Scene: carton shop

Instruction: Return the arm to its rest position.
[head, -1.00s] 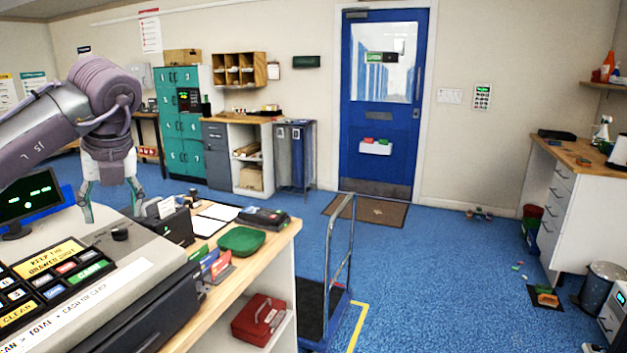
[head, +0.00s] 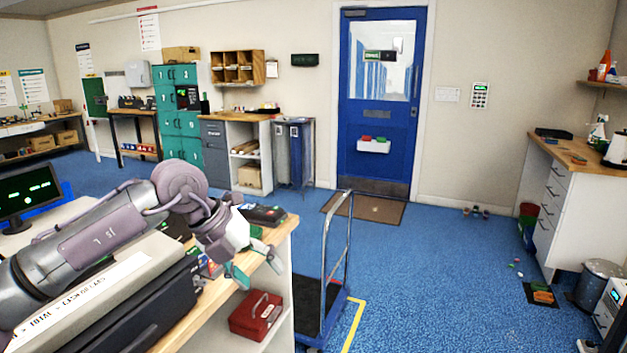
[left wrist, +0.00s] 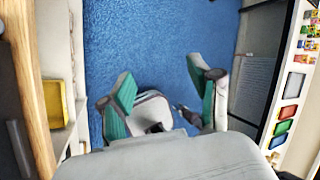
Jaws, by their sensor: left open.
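My left arm (head: 110,240) reaches in from the left over the cash register and counter. Its gripper (head: 256,268) hangs tilted downward at the counter's right end, with its two teal-tipped fingers apart and nothing held between them. In the left wrist view the open fingers (left wrist: 163,85) stand above blue floor. My right arm and gripper do not show.
The arm covers much of the cash register (head: 130,305) and the counter (head: 225,290). A red box (head: 256,315) sits on the shelf below. A blue trolley (head: 309,325) stands just right of the counter. Blue floor is open further right.

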